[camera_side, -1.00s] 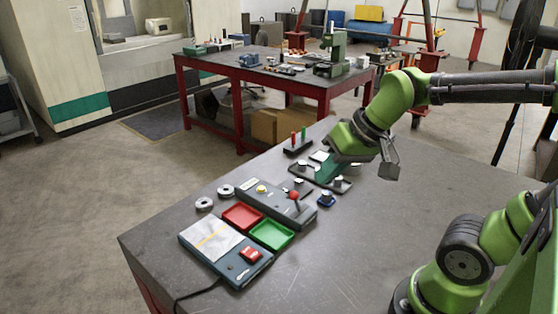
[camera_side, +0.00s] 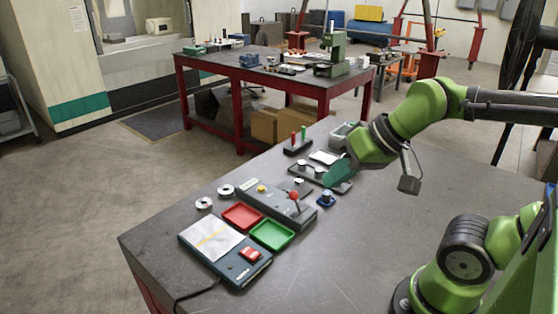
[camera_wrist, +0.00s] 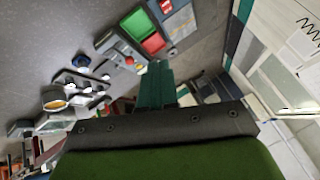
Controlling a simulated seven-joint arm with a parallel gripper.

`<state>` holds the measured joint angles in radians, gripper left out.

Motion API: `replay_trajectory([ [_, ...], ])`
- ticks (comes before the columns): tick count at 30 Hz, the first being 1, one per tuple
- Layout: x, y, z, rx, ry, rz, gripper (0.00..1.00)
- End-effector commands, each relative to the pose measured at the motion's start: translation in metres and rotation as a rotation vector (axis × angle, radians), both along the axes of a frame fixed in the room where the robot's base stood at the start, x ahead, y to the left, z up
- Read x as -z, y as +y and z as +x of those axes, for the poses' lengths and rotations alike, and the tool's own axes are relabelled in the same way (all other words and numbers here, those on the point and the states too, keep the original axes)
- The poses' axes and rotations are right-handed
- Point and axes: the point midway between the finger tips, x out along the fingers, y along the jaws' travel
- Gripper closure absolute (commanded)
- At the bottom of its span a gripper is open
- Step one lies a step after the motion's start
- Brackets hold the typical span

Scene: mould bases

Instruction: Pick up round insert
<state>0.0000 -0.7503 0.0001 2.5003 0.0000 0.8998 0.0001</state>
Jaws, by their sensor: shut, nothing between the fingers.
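A dark mould plate (camera_side: 308,176) lies on the bench with small silver round pieces on it, one of them a round piece (camera_side: 301,165) near its left end. I cannot tell which piece is the round insert. Two grey rings, a near ring (camera_side: 204,203) and a far ring (camera_side: 226,190), lie flat on the bench at the left. My gripper (camera_side: 332,179) is tilted, with its teal fingers over the right part of the plate and hiding some of it. In the wrist view the fingers (camera_wrist: 155,74) are together and empty. I cannot tell whether they touch the plate.
A red tray (camera_side: 242,216) and a green tray (camera_side: 272,234) lie near the control box with a red-knobbed lever (camera_side: 294,196). A small blue piece (camera_side: 326,199) sits right of it. A grey bin (camera_side: 343,133) stands behind my gripper. The bench's right side is clear.

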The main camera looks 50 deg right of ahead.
Motion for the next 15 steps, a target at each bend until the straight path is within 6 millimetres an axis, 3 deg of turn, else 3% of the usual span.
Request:
replay_trajectory([
  [6,0.0,0.0,0.0001,0.0,0.0,0.0,1.0],
  [13,0.0,0.0,0.0001,0.0,0.0,0.0,0.66],
  [15,0.0,0.0,0.0001,0.0,0.0,0.0,0.63],
])
